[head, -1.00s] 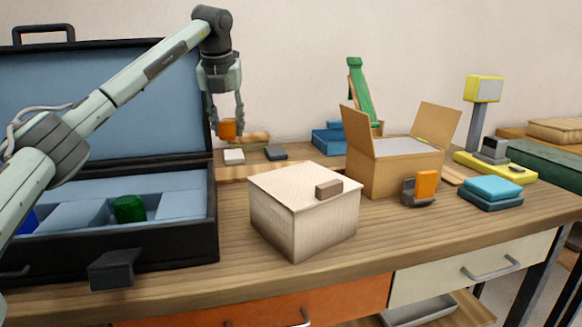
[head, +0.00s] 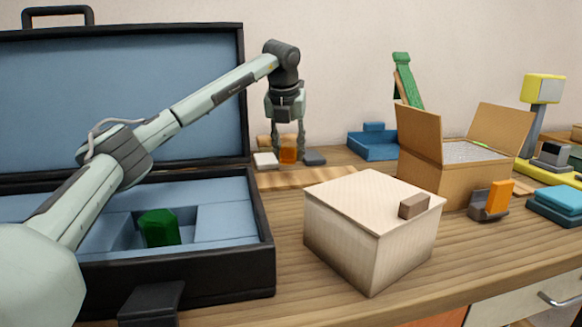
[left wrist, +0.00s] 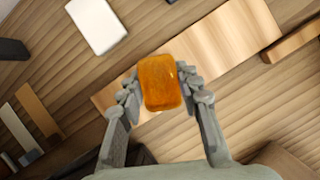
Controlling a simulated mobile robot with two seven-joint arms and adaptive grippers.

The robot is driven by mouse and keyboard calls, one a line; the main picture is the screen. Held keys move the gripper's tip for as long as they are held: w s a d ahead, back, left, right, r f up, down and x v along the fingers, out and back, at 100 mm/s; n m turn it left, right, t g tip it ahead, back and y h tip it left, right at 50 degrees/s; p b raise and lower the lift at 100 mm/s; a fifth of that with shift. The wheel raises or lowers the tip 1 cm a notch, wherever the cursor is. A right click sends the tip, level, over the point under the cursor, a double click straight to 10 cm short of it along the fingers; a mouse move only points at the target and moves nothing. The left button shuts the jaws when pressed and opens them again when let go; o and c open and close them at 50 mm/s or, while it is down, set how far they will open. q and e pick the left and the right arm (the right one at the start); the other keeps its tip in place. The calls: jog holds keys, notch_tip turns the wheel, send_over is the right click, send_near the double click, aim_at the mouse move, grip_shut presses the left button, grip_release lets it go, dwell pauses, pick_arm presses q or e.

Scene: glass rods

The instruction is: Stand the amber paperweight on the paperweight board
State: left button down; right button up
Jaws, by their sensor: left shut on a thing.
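My left gripper (head: 288,152) is shut on the amber paperweight (head: 287,147), a translucent orange block with rounded edges. In the left wrist view the amber paperweight (left wrist: 160,82) sits between both fingers (left wrist: 160,88), over the pale wooden board (left wrist: 225,42). That board, which looks like the paperweight board (head: 335,178), lies flat on the table behind the cream box in the head view. I cannot tell whether the paperweight touches it. My right gripper is not in view.
A white block (head: 265,160) and a dark block (head: 314,158) lie beside the held paperweight. A cream box (head: 370,235) stands in front. The open black case (head: 265,235) is at left, an open cardboard box (head: 430,175) at right.

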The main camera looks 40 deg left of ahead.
aim_at(289, 163)
pick_arm(q)
jog(key=shift+f, duration=1.85)
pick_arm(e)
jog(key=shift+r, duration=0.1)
pick_arm(q)
jog(key=shift+f, duration=0.15)
jog(key=c, duration=1.1)
grip_release()
jog(key=shift+o, duration=0.2)
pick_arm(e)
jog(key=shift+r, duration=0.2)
pick_arm(q)
jog(key=shift+r, duration=0.25)
jog(key=v, duration=1.1)
jog(key=shift+s+d+r, duration=0.15)
jog(key=shift+s+r, duration=0.1)
jog(key=shift+r, duration=0.05)
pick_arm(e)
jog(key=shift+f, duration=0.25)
